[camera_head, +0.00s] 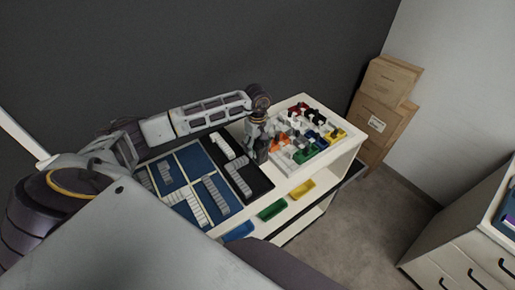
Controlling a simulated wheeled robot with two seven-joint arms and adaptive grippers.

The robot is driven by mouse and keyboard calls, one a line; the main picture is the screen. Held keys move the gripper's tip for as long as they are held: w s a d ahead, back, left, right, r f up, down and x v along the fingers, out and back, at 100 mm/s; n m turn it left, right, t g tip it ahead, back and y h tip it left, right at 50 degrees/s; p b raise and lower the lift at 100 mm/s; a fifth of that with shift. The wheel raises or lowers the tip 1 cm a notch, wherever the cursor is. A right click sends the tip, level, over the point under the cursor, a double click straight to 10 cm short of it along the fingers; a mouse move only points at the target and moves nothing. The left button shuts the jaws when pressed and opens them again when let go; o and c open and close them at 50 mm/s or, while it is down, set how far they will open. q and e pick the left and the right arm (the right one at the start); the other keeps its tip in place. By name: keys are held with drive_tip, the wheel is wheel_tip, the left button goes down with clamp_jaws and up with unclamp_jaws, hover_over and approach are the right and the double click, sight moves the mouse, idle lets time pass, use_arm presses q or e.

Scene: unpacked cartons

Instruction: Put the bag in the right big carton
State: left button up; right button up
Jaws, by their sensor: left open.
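My left gripper (259,152) is open. It points down over the white shelf unit, between a black tray and a white board of coloured parts. I cannot see anything held in it. I cannot make out a bag in this view. Brown cartons (380,120) are stacked in the back corner, to the right of the shelf unit and well apart from the gripper. The top carton (388,82) looks closed. My right gripper is not in view.
The white shelf unit (318,172) carries a blue-panelled tray (178,172), a black tray (228,160) and a board of coloured parts (305,133). Coloured bins stand on its lower shelf. A drawer cabinet (465,245) stands at the right. Grey floor lies free between them.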

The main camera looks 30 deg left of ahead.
use_arm(q)
drive_tip(key=shift+f, duration=0.1)
idle(0.3)
drive_tip(key=c, duration=1.2)
drive_tip(key=shift+c, duration=0.2)
drive_tip(key=shift+r+b, duration=1.15)
drive_tip(key=shift+r, duration=3.9)
